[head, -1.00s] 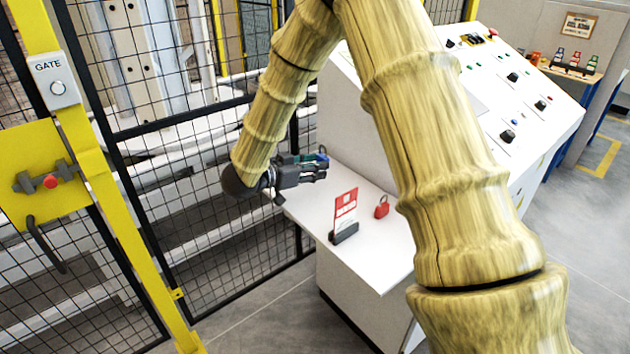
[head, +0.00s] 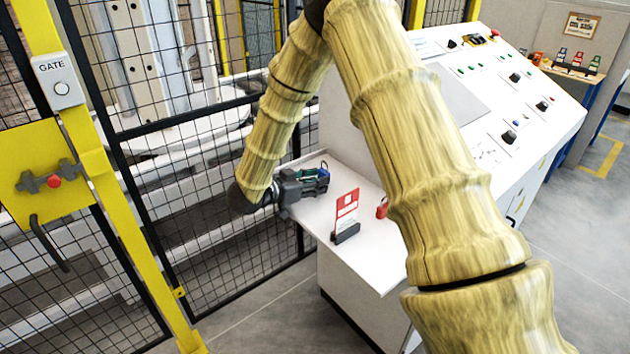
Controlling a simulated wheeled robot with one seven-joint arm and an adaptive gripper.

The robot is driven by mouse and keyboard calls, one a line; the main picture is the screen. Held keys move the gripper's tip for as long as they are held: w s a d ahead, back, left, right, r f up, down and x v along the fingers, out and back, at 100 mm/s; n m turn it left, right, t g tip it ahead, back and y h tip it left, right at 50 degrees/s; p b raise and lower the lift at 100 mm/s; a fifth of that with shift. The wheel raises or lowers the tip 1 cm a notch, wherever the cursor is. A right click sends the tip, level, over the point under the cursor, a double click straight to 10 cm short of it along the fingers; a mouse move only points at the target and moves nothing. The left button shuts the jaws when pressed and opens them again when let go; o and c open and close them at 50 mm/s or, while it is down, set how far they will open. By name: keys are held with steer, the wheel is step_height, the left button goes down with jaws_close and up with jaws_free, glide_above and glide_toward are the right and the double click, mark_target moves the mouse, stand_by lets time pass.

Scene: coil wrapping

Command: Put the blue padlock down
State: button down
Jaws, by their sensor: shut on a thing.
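The blue padlock (head: 324,173) shows as a small blue patch at the tips of my gripper (head: 316,181), over the far left part of the white shelf (head: 375,262). My gripper is shut on it, and the fingers hide most of the padlock. The gripper lies low and roughly level, pointing right. I cannot tell whether the padlock touches the shelf.
A red-and-white tag in a dark stand (head: 345,232) and a red padlock (head: 381,208) stand on the shelf, to the right of my gripper. The sloped control console (head: 470,100) rises behind. A black mesh fence (head: 215,210) runs along the left. The shelf's front is clear.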

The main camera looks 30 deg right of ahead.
steer(key=shift+f, duration=0.35)
steer(key=c, duration=1)
jaws_free()
steer(key=shift+o, duration=0.2)
steer(key=shift+r, duration=0.1)
steer(key=shift+r, duration=0.35)
steer(key=shift+a+r, duration=0.2)
steer(key=shift+a, duration=0.1)
steer(key=b+v, duration=0.1)
steer(key=v, duration=1)
steer(key=shift+a+b, duration=0.2)
steer(key=shift+b, duration=0.2)
